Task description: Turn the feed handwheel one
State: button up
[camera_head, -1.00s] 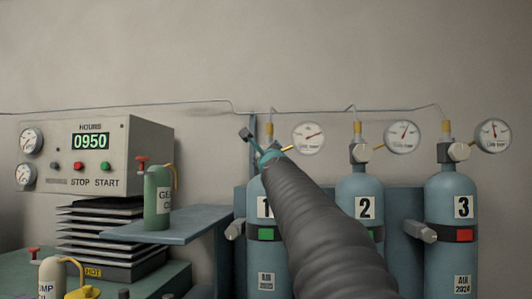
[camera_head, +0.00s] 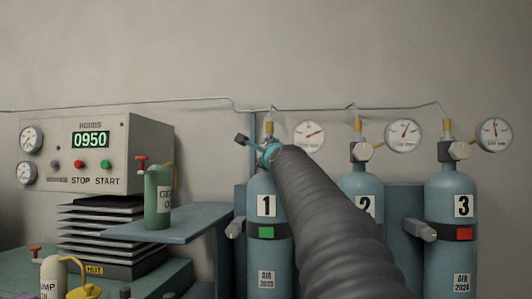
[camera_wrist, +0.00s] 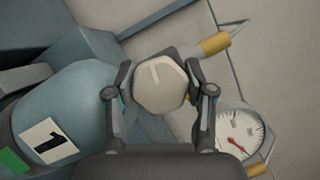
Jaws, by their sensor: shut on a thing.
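In the wrist view, the feed handwheel (camera_wrist: 160,86) of cylinder 1 is a pale, many-sided knob with a light line on its face. My gripper (camera_wrist: 162,88) has a finger on each side of it and is shut on it. Cylinder 1 (camera_wrist: 62,100) is blue-grey with a "1" label and a green tag, and it stands upright in the head view (camera_head: 266,245). There my gripper (camera_head: 258,148) is at the top of cylinder 1, and my arm hides the handwheel.
Cylinder 2 (camera_head: 362,181) is partly behind my arm. Cylinder 3 (camera_head: 450,268) has a red tag. Gauges stand beside the valves; the gauge of cylinder 1 (camera_wrist: 241,134) is close to my right finger. A control box reading 0950 (camera_head: 122,118) and a green can (camera_head: 158,190) are at left.

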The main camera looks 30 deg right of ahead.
jog(key=shift+r, duration=0.1)
dwell(0.3)
jog(key=o, duration=1.2)
jog(key=shift+c, duration=0.2)
jog(key=shift+s+a, duration=0.1)
jog(key=v, duration=1.1)
jog(key=shift+s, duration=0.4)
